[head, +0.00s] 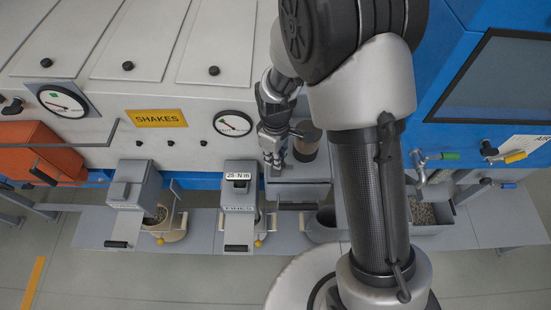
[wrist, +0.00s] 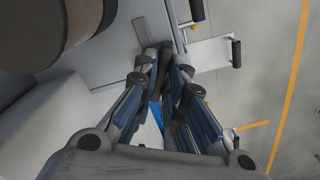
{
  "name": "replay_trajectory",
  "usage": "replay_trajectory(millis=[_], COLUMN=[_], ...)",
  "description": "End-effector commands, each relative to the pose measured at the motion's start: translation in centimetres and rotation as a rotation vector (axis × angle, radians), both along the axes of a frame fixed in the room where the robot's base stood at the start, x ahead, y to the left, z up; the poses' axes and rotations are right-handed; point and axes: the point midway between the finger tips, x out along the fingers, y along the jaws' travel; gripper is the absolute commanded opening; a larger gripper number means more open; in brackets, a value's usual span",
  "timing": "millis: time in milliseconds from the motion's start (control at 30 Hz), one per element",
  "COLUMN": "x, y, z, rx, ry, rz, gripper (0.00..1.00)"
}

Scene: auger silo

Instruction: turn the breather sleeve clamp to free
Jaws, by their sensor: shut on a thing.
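A dark cylinder with a tan band, which looks like the breather sleeve (head: 307,140), stands on a grey housing just right of my gripper (head: 275,155) in the head view. In the wrist view the sleeve (wrist: 80,22) fills the upper left, close beside the fingers. My gripper (wrist: 160,55) points down, with its fingertips drawn together on a small dark part, seemingly the handle of the breather sleeve clamp. The fingers hide most of that part, so its turn position cannot be told.
A grey box labelled 25 N m (head: 238,198) stands left of the gripper, with a similar grey box (head: 134,185) farther left. A round gauge (head: 233,123) is on the white panel behind. Valve handles (head: 450,156) stick out at the right. Floor (head: 150,285) is open in front.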

Motion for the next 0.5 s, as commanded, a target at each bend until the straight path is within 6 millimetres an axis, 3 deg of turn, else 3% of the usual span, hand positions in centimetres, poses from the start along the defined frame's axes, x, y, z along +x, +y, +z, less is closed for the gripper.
replay_trajectory(millis=[500], x=[0.04], y=[0.02], z=[-0.05], rx=[0.0], ry=[-0.001], rz=[0.413], gripper=[0.0])
